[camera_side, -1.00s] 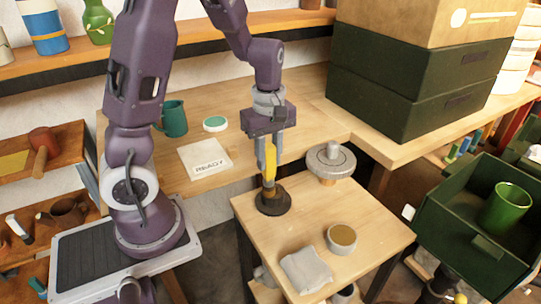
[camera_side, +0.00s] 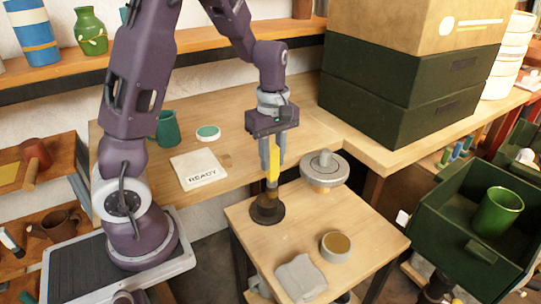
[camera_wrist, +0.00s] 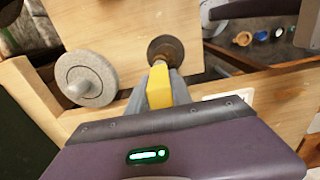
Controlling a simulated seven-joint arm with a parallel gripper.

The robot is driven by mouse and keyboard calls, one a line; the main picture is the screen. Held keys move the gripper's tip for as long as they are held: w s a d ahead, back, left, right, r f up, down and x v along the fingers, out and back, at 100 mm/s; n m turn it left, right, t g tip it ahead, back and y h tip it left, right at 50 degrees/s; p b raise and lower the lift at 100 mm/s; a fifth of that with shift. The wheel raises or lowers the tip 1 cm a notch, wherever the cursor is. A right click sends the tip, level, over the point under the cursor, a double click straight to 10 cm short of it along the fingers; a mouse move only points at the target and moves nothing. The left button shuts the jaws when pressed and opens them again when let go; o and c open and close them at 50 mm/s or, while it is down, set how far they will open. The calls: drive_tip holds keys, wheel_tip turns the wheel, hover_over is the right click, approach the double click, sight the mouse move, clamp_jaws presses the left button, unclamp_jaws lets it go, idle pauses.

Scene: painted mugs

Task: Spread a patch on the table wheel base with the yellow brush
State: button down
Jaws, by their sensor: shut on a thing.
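My gripper (camera_side: 271,150) is shut on the yellow brush (camera_side: 273,166), which points down. The brush also shows between the fingers in the wrist view (camera_wrist: 159,88). Below it, a dark round base (camera_side: 268,214), which I take for the table wheel base, stands on the small wooden table (camera_side: 372,232). The brush's lower end is at this base; I cannot tell whether it touches. In the wrist view the base (camera_wrist: 166,46) looks brownish on top, partly hidden by the brush end.
A grey disc with a central knob (camera_side: 325,166) sits behind and to the right of the base. A tin with brown contents (camera_side: 335,245) and a grey cloth (camera_side: 301,277) lie in front. A green crate (camera_side: 445,240) with a green mug (camera_side: 497,210) stands at right.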

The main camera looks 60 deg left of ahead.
drive_tip(key=shift+f, duration=0.5)
drive_tip(key=shift+s, duration=0.6)
drive_tip(key=shift+s, duration=0.4)
